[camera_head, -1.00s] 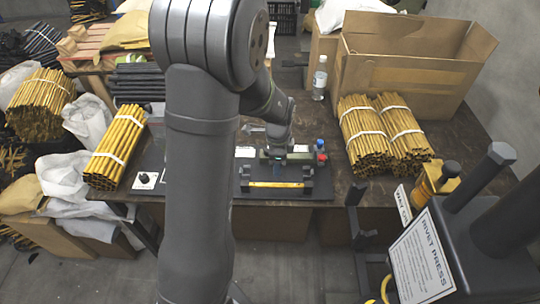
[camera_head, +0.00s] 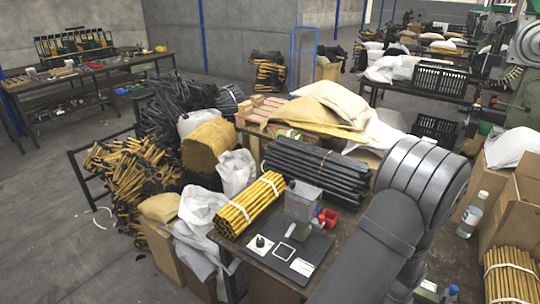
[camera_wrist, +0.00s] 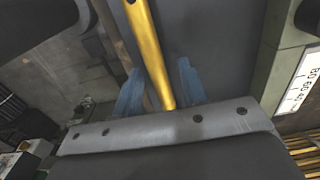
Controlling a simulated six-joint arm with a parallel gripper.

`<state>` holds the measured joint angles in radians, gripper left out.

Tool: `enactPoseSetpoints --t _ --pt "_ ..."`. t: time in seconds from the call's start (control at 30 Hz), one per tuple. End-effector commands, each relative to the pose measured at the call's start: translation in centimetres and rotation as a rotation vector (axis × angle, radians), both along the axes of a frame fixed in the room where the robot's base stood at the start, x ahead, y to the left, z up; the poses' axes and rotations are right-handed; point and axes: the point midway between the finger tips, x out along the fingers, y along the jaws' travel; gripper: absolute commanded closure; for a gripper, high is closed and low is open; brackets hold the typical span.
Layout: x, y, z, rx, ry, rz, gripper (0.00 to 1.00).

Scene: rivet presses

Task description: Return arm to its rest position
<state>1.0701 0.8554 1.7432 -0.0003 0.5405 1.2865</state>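My gripper (camera_wrist: 160,70) shows in the wrist view with its two blue fingers apart. A yellow rod (camera_wrist: 148,45) runs between them, with a gap visible on each side. Whether the rod touches anything under it cannot be told from this view. In the head view my grey arm fills the lower right, and it or the frame edge hides my gripper and the rod.
A bundle of yellow rods (camera_head: 250,204) and a stack of black rods (camera_head: 318,168) lie on the workbench. A red bin (camera_head: 328,217) and a dark mat (camera_head: 312,250) are near them. At right stand a water bottle (camera_head: 472,214) and a cardboard box (camera_head: 515,212).

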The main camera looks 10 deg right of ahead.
Motion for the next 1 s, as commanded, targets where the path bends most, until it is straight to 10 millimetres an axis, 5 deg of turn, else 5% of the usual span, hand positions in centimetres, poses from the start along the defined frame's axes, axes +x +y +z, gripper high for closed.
enactPoseSetpoints --t 0.57,0.87,1.0 --pt "0.0 0.1 1.3 0.002 0.001 0.000 0.62" --pt "0.0 0.1 -1.0 0.003 0.001 0.000 0.62" --pt "0.0 0.0 1.8 -0.003 -0.001 0.000 0.62"
